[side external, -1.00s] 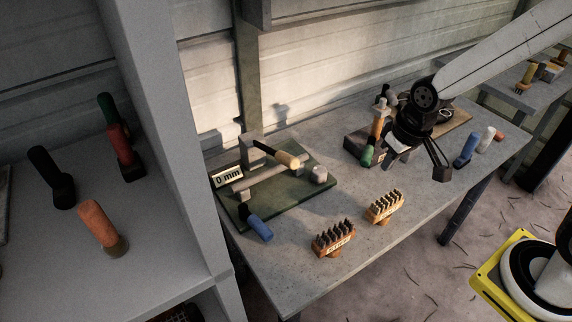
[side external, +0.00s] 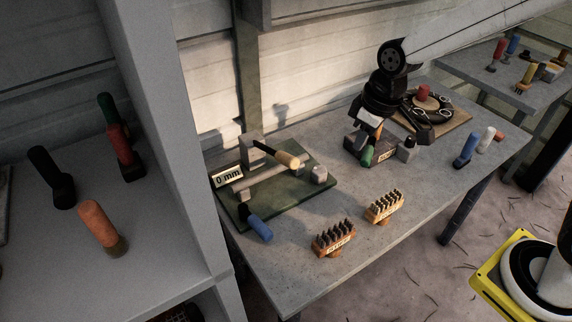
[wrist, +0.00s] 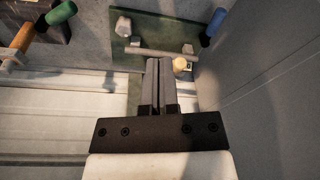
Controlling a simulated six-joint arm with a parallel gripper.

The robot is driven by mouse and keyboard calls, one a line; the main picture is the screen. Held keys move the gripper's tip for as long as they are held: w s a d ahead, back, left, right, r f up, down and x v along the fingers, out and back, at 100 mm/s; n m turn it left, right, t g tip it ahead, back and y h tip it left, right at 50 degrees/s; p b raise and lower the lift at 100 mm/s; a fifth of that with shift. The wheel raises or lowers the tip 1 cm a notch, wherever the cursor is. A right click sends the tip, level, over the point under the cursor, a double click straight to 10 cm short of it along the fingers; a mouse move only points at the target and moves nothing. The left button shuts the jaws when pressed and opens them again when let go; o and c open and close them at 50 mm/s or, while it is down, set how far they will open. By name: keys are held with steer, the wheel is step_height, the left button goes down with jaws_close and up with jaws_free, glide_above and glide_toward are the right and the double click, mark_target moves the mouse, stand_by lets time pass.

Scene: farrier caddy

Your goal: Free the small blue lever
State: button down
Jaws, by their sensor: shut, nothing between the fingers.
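A small blue lever (side external: 260,229) sticks out at the near left corner of the green plate (side external: 312,200), beside a black part. It also shows at the upper right of the wrist view (wrist: 212,24). A grey bar (side external: 265,183) lies across the plate, with a tan-handled lever (side external: 287,159) beside it and a "0 mm" display (side external: 227,177) behind. In the wrist view my gripper (wrist: 159,62) is shut and empty. Its tips appear just left of the tan handle end, apart from the blue lever. The fingertips are hard to make out in the side view.
A tan and green handled tool (side external: 367,156) stands in a dark block below my wrist. Two wooden bit holders (side external: 334,239) (side external: 384,207) stand at the front. Another blue handle (side external: 466,150) stands at the right. A grey shelf unit (side external: 165,130) rises at the left.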

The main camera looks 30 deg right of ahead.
steer(key=w+a+n+g+y, duration=0.1)
steer(key=w+a+n, duration=0.6)
steer(key=a, duration=0.4)
steer(key=n+g+y, duration=0.1)
steer(key=n+y, duration=0.1)
steer(key=n, duration=0.6)
glide_above(255, 224)
steer(key=s+a, duration=0.2)
step_height(255, 224, down, 15)
steer(key=shift+f, duration=0.2)
steer(key=shift+a+f, duration=0.15)
steer(key=shift+d+f, duration=0.15)
steer(key=shift+f, duration=1.25)
steer(key=shift+d+f, duration=0.2)
steer(key=shift+f, duration=1.2)
steer(key=shift+d+f, duration=0.15)
steer(key=shift+f, duration=1.25)
